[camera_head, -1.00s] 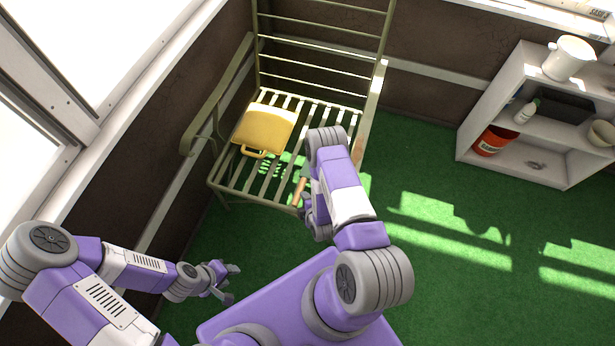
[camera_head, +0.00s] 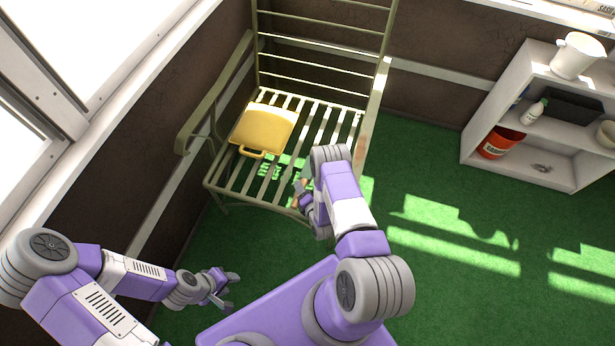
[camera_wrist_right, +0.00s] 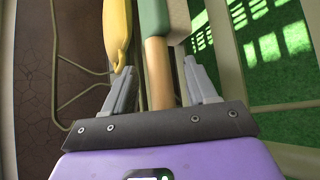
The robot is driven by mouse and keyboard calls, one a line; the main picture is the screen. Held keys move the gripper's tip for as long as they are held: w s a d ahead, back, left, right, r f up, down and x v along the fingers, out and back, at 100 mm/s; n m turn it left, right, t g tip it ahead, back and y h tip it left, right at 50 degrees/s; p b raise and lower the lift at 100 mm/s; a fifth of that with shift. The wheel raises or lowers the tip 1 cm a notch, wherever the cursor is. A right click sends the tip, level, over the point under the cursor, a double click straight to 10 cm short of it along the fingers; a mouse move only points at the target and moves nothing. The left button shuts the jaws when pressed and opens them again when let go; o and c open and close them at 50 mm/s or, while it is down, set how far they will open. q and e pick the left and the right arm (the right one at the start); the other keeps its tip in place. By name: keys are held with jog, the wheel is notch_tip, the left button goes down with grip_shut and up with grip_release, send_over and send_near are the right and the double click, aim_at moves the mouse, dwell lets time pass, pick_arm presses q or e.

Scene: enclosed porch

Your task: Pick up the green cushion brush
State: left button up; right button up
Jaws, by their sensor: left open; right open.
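The green cushion brush (camera_wrist_right: 154,18) lies on the slatted bench seat. In the right wrist view its green head is at the top, with pale bristles on one side, and its tan wooden handle (camera_wrist_right: 158,72) runs down between my right gripper's fingers (camera_wrist_right: 162,85). Those fingers are open, one on each side of the handle, not closed on it. In the head view the right gripper (camera_head: 302,194) is at the bench's front edge, and my right arm hides much of the brush. My left gripper (camera_head: 227,289) is open and empty, low at the left above the floor.
A yellow cushion (camera_head: 265,129) with a loop lies on the green metal bench (camera_head: 325,122), beside the brush. A white shelf (camera_head: 545,166) at the right holds a white pitcher (camera_head: 577,56), a bottle and a red tin. Green floor is clear between bench and shelf.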

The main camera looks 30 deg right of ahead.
jog(key=shift+w, duration=0.2)
grip_shut()
dwell(0.3)
